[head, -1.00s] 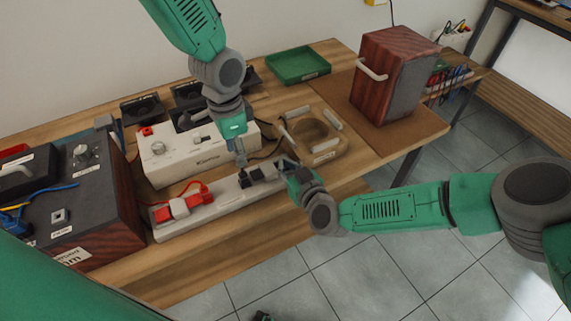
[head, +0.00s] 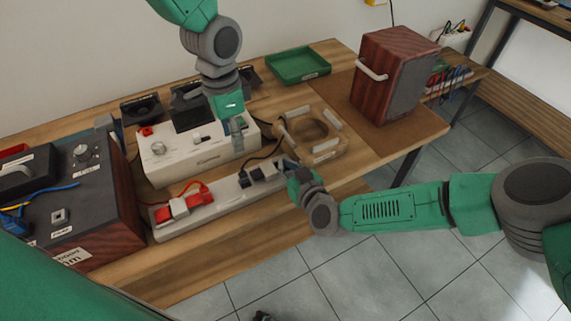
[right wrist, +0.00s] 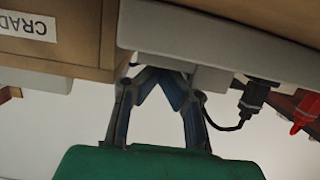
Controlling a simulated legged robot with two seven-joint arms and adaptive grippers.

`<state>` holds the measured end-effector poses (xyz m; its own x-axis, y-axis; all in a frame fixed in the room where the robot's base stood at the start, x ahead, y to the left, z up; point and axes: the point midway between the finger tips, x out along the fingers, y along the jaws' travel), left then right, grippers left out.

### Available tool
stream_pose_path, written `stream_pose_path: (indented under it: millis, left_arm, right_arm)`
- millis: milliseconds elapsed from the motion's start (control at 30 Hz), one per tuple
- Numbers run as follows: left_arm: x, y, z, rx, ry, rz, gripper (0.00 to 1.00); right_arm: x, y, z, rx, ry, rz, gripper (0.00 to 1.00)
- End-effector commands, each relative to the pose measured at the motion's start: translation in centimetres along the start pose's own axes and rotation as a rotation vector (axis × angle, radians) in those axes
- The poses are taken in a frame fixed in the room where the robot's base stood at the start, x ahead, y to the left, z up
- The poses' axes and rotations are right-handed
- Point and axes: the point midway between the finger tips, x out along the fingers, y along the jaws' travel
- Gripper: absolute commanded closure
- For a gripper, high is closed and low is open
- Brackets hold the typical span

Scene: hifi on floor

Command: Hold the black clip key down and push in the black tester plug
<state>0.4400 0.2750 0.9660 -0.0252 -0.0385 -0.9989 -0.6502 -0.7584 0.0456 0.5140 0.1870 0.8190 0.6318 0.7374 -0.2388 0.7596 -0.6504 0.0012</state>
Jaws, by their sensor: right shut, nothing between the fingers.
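The white terminal strip (head: 222,203) lies along the table's front edge. The black tester plug (head: 244,179), with a black cable, is at the strip's right part; it also shows in the right wrist view (right wrist: 257,96). How deep it sits is unclear. The black clip key (head: 265,172) is just right of it, partly hidden by my right gripper. My right gripper (head: 291,165) is at the strip's right end; its fingertips (right wrist: 160,72) are together, close to the strip; contact is unclear. My left gripper (head: 238,140) is above and behind the plug, apart from it, its fingers too small to judge.
A white amplifier (head: 190,158) stands behind the strip. The red plug and key (head: 180,208) are at the strip's left part. A wooden cradle (head: 335,150) is right of my grippers. A speaker (head: 385,75) and a green tray (head: 298,66) stand farther back.

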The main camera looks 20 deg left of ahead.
Motion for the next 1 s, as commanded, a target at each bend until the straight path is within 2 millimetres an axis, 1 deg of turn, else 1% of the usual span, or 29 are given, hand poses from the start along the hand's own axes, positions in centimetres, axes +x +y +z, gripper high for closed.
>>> stream_pose_path:
  millis: [33,233,333,467,567,600,800,900,1000]
  left_arm:
    - [0.1,0.0,0.0,0.0,0.0,0.0,0.61]
    - [0.1,0.0,0.0,0.0,0.0,0.0,0.61]
    - [0.1,0.0,0.0,0.0,0.0,0.0,0.61]
    - [0.0,0.1,0.0,0.0,0.0,-0.001,0.61]
    - [0.0,0.1,0.1,0.0,0.0,-0.001,0.61]
    - [-0.1,0.2,0.1,0.0,0.0,-0.002,0.61]
    - [-0.1,0.2,0.1,0.0,0.0,-0.002,0.61]
    - [-0.1,0.2,0.0,0.0,0.0,-0.002,0.61]
    - [-0.1,0.1,0.1,0.0,0.0,-0.002,0.61]
  right_arm:
    - [-0.2,-0.1,1.0,0.003,-0.019,-0.003,1.0]
    - [-0.2,-0.1,0.9,0.003,-0.019,-0.004,1.0]
    - [-0.3,-0.1,0.4,0.002,-0.017,-0.005,1.0]
    - [-0.7,-0.1,-1.6,-0.001,-0.011,-0.004,1.0]
    - [-1.2,-0.1,-4.0,-0.005,-0.005,-0.004,1.0]
    - [-2.3,-0.1,-3.5,-0.002,-0.008,-0.003,1.0]
    - [-6.5,0.0,-3.8,0.0,-0.004,-0.001,1.0]
    - [-8.3,0.0,-3.8,-0.001,-0.002,-0.001,1.0]
    - [-9.7,-0.1,-3.8,-0.001,-0.002,-0.001,1.0]
